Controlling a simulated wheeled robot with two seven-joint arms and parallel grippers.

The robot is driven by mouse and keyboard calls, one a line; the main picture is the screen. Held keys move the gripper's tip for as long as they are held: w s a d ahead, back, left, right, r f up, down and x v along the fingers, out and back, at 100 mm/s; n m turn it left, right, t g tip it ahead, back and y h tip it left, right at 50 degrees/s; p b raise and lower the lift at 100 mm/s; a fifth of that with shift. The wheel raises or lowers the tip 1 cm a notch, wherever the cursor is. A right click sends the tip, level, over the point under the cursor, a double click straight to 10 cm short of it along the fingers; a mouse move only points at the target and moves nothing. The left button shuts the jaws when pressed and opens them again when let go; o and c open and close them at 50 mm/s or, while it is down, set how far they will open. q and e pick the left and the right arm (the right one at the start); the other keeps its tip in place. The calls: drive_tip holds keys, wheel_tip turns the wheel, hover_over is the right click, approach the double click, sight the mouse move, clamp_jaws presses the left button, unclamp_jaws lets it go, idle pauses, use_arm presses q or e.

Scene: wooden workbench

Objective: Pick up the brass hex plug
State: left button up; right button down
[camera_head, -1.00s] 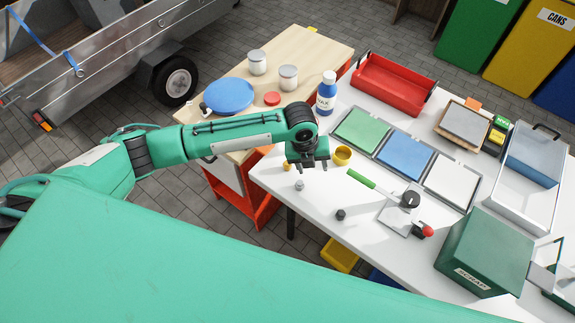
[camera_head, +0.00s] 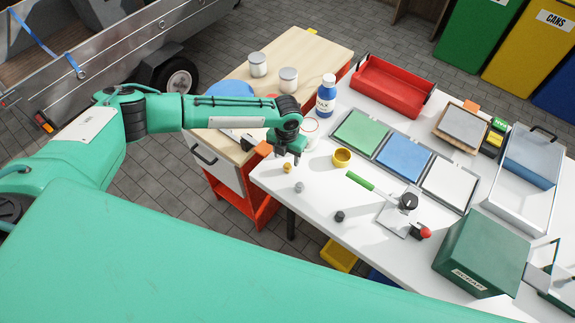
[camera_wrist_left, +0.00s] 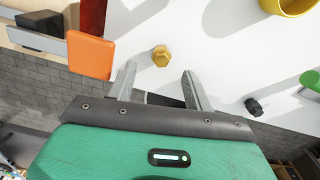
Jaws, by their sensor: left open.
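The brass hex plug (camera_head: 287,168) lies on the white tabletop near its left edge. In the left wrist view the brass plug (camera_wrist_left: 161,56) shows just beyond the fingertips, roughly centred between them and uncovered. My left gripper (camera_head: 289,156) points down close above and behind the plug. In the left wrist view its two fingers (camera_wrist_left: 158,72) are spread apart with nothing between them. My right gripper is not in view.
A grey plug (camera_head: 300,187) and a black plug (camera_head: 339,215) lie nearby. An orange block (camera_head: 263,148) is at the left edge. A green-handled tool (camera_head: 360,181) lies further right.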

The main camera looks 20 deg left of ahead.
sight(287, 165)
use_arm(q)
drive_tip(key=shift+f, duration=0.3)
drive_tip(key=shift+f+p, duration=0.5)
drive_tip(key=shift+f, duration=0.05)
wheel_tip(287, 165, down, 3)
drive_tip(key=shift+s+d+f+p, duration=0.1)
drive_tip(key=shift+f+p, duration=0.05)
drive_tip(key=shift+p, duration=0.5)
drive_tip(key=shift+f, duration=0.5)
drive_tip(key=c, duration=1.1)
drive_tip(key=shift+r, duration=0.1)
wheel_tip(287, 165, up, 20)
drive_tip(key=b, duration=0.4)
